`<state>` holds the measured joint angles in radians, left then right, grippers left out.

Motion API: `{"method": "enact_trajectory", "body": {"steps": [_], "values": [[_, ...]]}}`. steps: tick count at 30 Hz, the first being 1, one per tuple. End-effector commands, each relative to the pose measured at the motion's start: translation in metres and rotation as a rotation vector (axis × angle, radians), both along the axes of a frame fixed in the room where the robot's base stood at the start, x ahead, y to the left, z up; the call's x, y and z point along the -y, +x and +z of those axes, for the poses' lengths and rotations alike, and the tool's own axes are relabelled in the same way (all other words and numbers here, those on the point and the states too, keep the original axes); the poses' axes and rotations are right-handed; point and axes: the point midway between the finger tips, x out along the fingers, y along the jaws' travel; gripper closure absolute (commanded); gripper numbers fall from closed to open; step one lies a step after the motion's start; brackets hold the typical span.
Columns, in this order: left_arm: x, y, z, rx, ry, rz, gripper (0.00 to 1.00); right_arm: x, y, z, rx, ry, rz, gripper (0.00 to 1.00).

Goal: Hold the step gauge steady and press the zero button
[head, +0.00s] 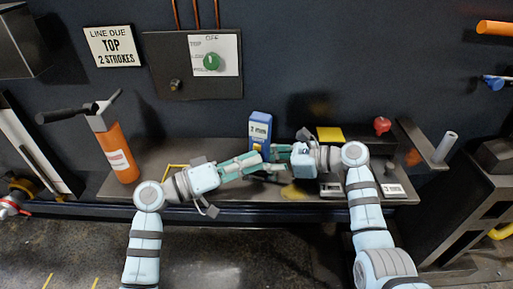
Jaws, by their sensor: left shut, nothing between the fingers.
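The step gauge appears to be the small upright blue box (260,127) with a pale label, standing on the grey shelf. A yellow spot shows low on its front and may be the zero button (257,147). My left gripper (264,164) is shut and empty, its fingertips just in front of the gauge's lower part. My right gripper (277,152) comes in from the right, with its fingertips close to the gauge's lower right side. I cannot tell whether it touches or grips the gauge. The gauge's base is hidden behind the grippers.
A yellow block (329,134) and a red knob (382,125) are to the right. A wall panel with a green dial (211,62) is above. The shelf (225,193) has a front edge.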

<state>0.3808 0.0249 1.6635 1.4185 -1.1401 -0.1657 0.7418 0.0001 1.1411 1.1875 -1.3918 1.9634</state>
Motion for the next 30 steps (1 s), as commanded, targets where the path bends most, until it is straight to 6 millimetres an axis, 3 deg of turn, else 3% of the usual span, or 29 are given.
{"method": "enact_trajectory", "body": {"steps": [30], "values": [[0.0033, 0.0103, -0.0004, 0.0, 0.0, 0.0, 1.0, 0.0001, -0.0001, -0.0003, -0.001, 0.0, 0.0, 0.85]]}}
